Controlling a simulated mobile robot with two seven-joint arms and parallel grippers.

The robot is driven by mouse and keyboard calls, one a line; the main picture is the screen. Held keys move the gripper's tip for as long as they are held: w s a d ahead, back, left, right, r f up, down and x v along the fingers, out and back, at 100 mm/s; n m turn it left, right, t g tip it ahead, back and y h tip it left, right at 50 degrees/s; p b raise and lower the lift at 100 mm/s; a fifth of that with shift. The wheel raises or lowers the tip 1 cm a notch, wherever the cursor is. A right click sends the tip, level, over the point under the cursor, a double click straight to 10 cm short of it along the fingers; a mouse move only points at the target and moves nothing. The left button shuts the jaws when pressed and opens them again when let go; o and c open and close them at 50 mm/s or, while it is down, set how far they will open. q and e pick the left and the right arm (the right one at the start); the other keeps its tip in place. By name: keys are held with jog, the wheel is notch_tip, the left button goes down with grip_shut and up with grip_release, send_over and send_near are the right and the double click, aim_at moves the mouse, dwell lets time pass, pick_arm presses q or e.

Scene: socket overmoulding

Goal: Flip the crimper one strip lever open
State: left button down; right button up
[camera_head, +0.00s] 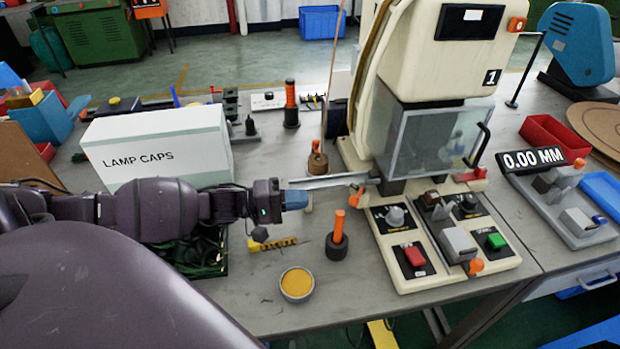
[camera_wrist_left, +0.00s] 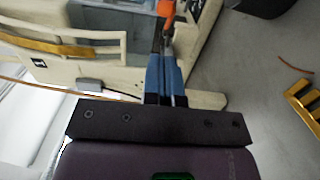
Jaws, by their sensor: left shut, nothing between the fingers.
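Crimper one (camera_head: 420,45) is the cream machine marked 1 at the back centre. An orange-tipped lever (camera_head: 357,196) stands at the left side of its base, by the end of a silver strip guide (camera_head: 330,181). My left gripper (camera_head: 297,198) is shut and empty, with blue fingers pointing right, left of that lever and close to the guide. In the left wrist view, the shut fingers (camera_wrist_left: 166,72) point at a thin rod with an orange end (camera_wrist_left: 166,8); I cannot tell whether they touch it. My right gripper is in neither view.
A white LAMP CAPS box (camera_head: 158,145) stands behind my left arm. In front are an orange-handled tool in a black base (camera_head: 337,240), a round tin (camera_head: 297,284) and a yellow block (camera_head: 272,244). The crimper's control panels (camera_head: 420,255) lie to the right.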

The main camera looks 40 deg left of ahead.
aim_at(351, 201)
pick_arm(q)
jog(key=x, duration=0.8)
jog(key=shift+w+d+b, duration=0.15)
jog(key=shift+b, duration=0.25)
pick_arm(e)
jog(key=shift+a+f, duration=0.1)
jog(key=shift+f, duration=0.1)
pick_arm(q)
jog(key=shift+f, duration=0.1)
jog(key=d+n+t+y+p, duration=0.2)
jog(key=d+n+y+p, duration=0.1)
jog(key=p, duration=0.2)
jog(key=shift+t+y, duration=0.4)
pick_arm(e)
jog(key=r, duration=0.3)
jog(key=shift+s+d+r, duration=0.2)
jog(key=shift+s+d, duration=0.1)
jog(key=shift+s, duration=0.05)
pick_arm(q)
jog(key=shift+a, duration=0.1)
